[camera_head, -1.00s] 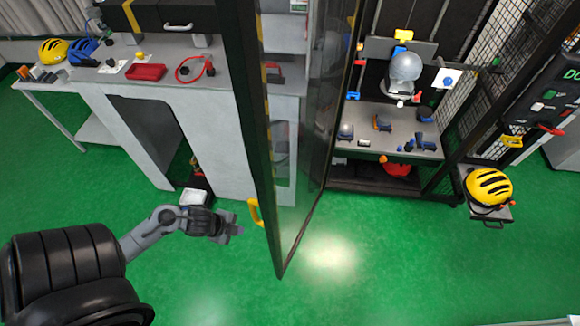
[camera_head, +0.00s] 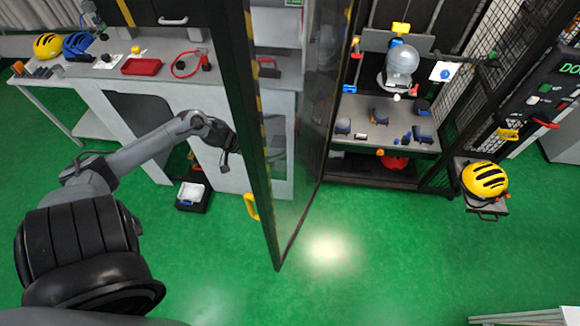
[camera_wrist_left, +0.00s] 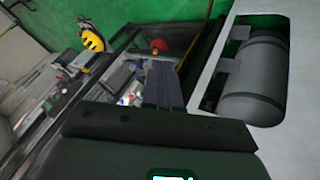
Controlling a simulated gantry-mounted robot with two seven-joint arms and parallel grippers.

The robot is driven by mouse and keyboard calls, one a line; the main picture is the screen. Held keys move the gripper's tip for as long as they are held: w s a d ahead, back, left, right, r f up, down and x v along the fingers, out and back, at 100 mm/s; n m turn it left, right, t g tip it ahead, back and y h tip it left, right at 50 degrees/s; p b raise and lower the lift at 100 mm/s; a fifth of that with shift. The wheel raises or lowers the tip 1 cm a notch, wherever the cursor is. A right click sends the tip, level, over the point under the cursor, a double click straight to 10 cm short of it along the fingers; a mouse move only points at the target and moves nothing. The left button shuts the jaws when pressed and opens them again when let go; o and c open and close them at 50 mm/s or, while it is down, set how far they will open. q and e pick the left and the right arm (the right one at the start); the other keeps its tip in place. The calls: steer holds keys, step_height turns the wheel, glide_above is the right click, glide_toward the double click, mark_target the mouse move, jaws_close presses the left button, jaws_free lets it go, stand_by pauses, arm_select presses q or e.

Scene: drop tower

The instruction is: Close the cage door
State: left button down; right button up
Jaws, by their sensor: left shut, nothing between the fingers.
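The cage door (camera_head: 313,150) stands open, swung out toward me, a clear panel in a dark frame with a yellow-and-black striped edge. Its yellow handle (camera_head: 251,206) is low on the near edge. My left gripper (camera_head: 229,155) is on the left side of the door, close to the frame and above the handle in the picture. Its tips end near the frame; I cannot tell whether they touch it. In the left wrist view the fingers (camera_wrist_left: 163,84) are together and hold nothing. The right gripper is out of view.
The cage bench (camera_head: 370,115) carries a grey headform (camera_head: 401,65) and small tools. A yellow helmet (camera_head: 485,180) sits on a shelf at right. A white workbench (camera_head: 215,110) stands left behind my arm. The green floor before the door is clear.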

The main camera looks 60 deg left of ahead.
arm_select(q)
steer(key=w+d+f, duration=0.5)
steer(key=w+f, duration=0.2)
steer(key=w, duration=0.1)
steer(key=shift+d+f, duration=0.2)
steer(key=shift+f, duration=0.1)
steer(key=shift+w, duration=0.1)
stand_by(0.5)
